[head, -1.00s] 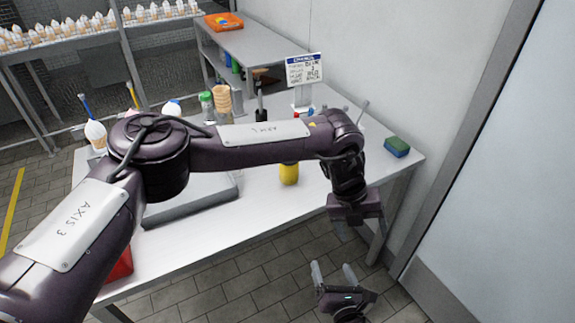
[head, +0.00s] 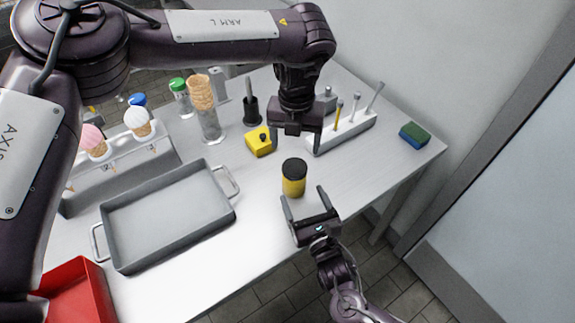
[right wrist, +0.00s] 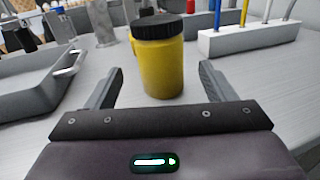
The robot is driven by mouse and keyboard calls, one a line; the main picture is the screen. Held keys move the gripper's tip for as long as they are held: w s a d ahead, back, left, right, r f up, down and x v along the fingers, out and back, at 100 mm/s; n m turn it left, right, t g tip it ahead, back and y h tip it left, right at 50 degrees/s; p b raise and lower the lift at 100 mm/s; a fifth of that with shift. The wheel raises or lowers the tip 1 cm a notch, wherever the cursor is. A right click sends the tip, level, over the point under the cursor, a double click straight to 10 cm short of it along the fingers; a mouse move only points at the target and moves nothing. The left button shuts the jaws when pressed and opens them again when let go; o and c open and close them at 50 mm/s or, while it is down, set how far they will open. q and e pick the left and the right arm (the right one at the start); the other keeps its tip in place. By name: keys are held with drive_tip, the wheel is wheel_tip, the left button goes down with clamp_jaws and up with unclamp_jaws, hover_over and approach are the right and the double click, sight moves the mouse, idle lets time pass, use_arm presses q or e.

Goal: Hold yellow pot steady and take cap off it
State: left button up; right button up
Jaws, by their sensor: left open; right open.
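The yellow pot (head: 293,186) stands upright on the table with its black cap (head: 294,166) on top. In the right wrist view the pot (right wrist: 163,70) is ahead of the open fingers, centred between them, with the cap (right wrist: 157,26) above. My right gripper (head: 305,199) is open and empty, just in front of the pot on the near side, its fingers pointing at it. My left gripper (head: 295,145) is open and points down, above and behind the pot. No contact with the pot shows for either gripper.
A grey tray (head: 120,259) lies left of the pot, with a red bin (head: 78,290) at the near left. A green-blue sponge (head: 413,136) lies at the right edge.

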sight(298, 186)
use_arm(q)
drive_tip(key=shift+s+r, duration=0.1)
use_arm(e)
drive_tip(key=shift+w+a+r, duration=0.15)
drive_tip(key=shift+w, duration=0.3)
drive_tip(key=x, duration=0.6)
drive_tip(key=shift+w+a, duration=0.15)
drive_tip(key=shift+w, duration=0.15)
drive_tip(key=shift+c, duration=0.3)
